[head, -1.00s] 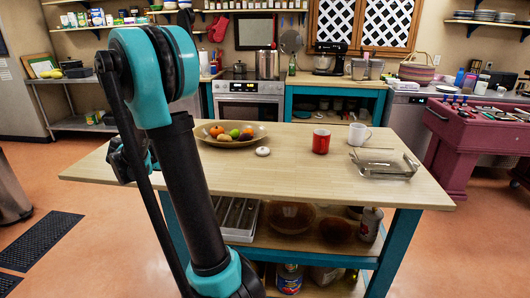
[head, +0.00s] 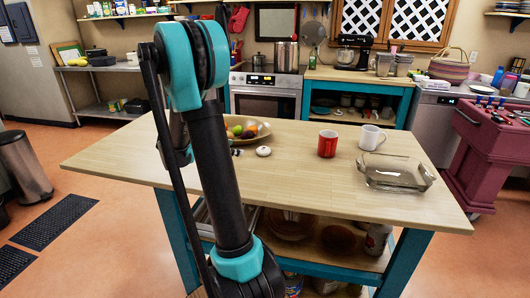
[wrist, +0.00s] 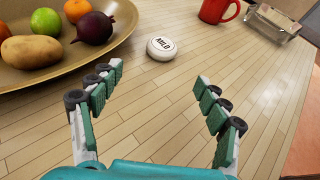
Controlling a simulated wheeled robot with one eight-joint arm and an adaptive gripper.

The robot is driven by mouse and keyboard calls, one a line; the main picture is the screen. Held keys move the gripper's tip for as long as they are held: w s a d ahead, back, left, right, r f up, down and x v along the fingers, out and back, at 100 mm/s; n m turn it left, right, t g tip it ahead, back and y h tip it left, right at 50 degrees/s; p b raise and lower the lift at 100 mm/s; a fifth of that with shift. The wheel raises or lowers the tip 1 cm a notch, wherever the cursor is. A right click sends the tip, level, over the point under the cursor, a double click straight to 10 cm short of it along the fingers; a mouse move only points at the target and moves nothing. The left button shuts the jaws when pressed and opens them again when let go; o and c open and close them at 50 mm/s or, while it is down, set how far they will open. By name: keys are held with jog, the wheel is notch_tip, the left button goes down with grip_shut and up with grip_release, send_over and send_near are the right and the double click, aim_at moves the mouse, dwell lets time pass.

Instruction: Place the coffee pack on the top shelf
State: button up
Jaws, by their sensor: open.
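I cannot make out a clearly recognisable coffee pack in either view. My gripper (wrist: 158,78) is open and empty above the wooden island top (wrist: 150,115), its fingers spread apart in the wrist view. A small round white item marked "MILD" (wrist: 162,48) lies on the island beyond the fingertips, touching neither; it also shows in the head view (head: 263,151). In the head view my arm hides most of the gripper. Wall shelves with goods (head: 125,14) run along the top left of the head view, partly cut off by its upper edge.
A fruit bowl (wrist: 100,62) is left of the gripper. A red mug (head: 327,144), a white mug (head: 371,138) and a glass dish (head: 395,172) stand on the island's right. Several items fill its lower shelf (head: 325,252). Floor (head: 105,245) is open on the left, beside a bin (head: 24,167).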

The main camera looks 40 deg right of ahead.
aim_at(257, 156)
jog(key=x, duration=0.6)
jog(key=shift+d, duration=0.1)
jog(key=shift+s+x, duration=0.2)
jog(key=shift+x, duration=2.5)
jog(key=shift+f, duration=0.1)
jog(key=c, duration=1.1)
notch_tip(257, 156, up, 20)
